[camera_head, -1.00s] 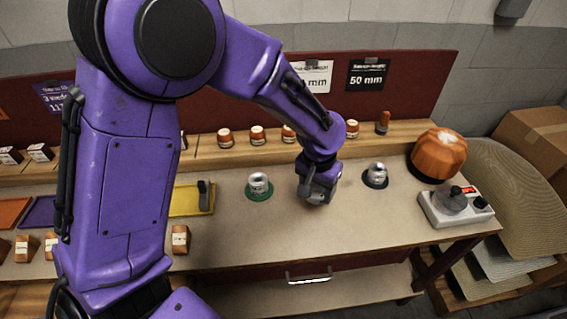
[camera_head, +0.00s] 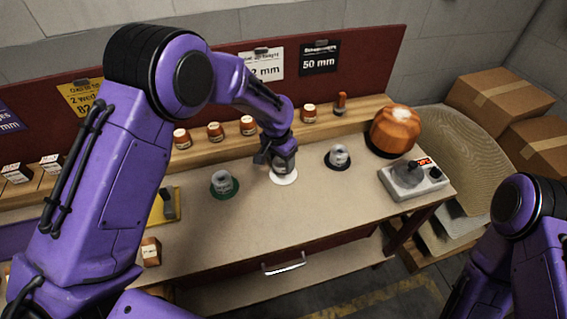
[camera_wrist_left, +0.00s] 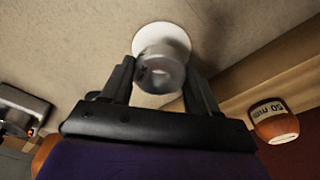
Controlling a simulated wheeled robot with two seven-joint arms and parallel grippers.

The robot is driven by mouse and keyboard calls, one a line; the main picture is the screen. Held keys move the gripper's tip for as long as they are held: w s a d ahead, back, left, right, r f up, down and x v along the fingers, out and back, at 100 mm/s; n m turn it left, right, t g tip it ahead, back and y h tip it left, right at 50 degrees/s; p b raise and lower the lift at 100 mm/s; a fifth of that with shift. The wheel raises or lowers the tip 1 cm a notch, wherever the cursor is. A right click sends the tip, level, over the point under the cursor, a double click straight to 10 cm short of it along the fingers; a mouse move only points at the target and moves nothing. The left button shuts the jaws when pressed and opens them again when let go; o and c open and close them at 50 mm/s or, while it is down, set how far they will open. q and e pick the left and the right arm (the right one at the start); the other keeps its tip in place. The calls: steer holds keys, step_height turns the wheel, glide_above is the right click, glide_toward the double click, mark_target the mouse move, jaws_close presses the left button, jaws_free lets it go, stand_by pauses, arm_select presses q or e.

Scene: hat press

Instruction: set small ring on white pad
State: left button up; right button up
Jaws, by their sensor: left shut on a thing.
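My left gripper (camera_head: 281,160) is over the white pad (camera_head: 285,179) on the workbench. In the left wrist view the left gripper (camera_wrist_left: 158,84) is shut on a small grey metal ring (camera_wrist_left: 158,72), with one finger on each side of it. The round white pad (camera_wrist_left: 163,34) shows behind the ring, partly covered by it. I cannot tell whether the ring touches the pad. My right gripper is out of view.
A similar grey ring (camera_head: 222,181) stands on a green pad to the left, and another (camera_head: 339,155) on a dark pad to the right. An orange hat form (camera_head: 396,130) and a grey device (camera_head: 414,178) stand at the right end. The front bench middle is clear.

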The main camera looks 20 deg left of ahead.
mark_target(283, 165)
arm_select(q)
steer(key=shift+w+f, duration=0.35)
steer(key=f, duration=0.1)
steer(key=f+p, duration=0.1)
steer(key=f, duration=0.1)
steer(key=shift+w+d+f+p, duration=0.1)
steer(key=shift+w+f+p, duration=0.2)
steer(key=shift+p, duration=0.1)
steer(key=shift+f, duration=0.15)
steer(key=shift+s+f, duration=0.1)
steer(key=o, duration=1.1)
steer(key=shift+r, duration=0.45)
steer(key=r+b, duration=0.1)
steer(key=r, duration=0.2)
steer(key=r+b, duration=0.1)
steer(key=r, duration=0.3)
steer(key=s+r, duration=0.1)
steer(key=r, duration=0.3)
steer(key=shift+s+a+r+b, duration=0.1)
steer(key=shift+a+r+b, duration=0.1)
steer(key=shift+a+b, duration=0.15)
